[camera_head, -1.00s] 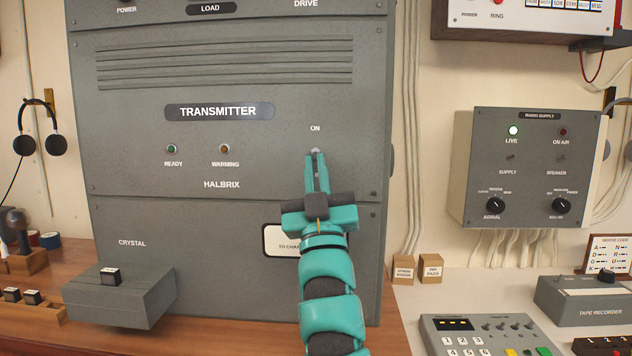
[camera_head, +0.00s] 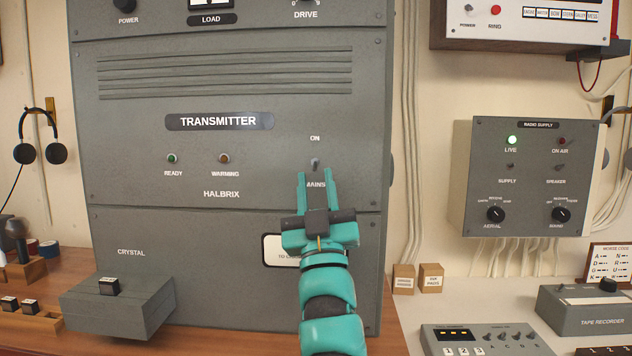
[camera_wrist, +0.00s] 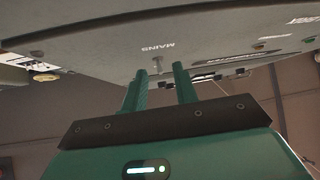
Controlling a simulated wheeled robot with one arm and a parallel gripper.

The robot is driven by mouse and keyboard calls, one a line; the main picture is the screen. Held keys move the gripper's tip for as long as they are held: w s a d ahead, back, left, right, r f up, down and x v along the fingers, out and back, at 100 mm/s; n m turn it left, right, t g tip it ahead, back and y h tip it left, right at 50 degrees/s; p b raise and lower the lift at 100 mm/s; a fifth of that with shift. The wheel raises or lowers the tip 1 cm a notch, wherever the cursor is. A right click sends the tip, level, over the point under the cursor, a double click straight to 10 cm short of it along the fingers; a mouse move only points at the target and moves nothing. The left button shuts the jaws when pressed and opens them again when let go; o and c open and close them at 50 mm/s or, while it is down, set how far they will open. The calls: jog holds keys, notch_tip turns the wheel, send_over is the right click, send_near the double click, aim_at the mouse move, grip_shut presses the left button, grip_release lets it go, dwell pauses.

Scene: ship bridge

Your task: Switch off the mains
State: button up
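The mains switch (camera_head: 315,163) is a small metal toggle on the grey transmitter (camera_head: 150,205), between the ON label and the MAINS label. It also shows in the wrist view (camera_wrist: 158,63), close to the MAINS lettering. It is too small to tell for sure whether its lever points up or down. My gripper (camera_head: 317,176) is just below the switch in the head view, with its two teal fingers apart and pointing at the panel. In the wrist view my gripper (camera_wrist: 161,70) has an empty gap, with the toggle just beyond the fingertips.
The READY lamp (camera_head: 171,158) and WARMING lamp (camera_head: 224,158) sit left of the switch. A crystal box (camera_head: 118,308) juts out at lower left. The radio supply (camera_head: 528,178) hangs at right with its LIVE lamp lit green.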

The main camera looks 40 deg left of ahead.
jog(key=v, duration=1.6)
jog(key=shift+s+d+f, duration=0.1)
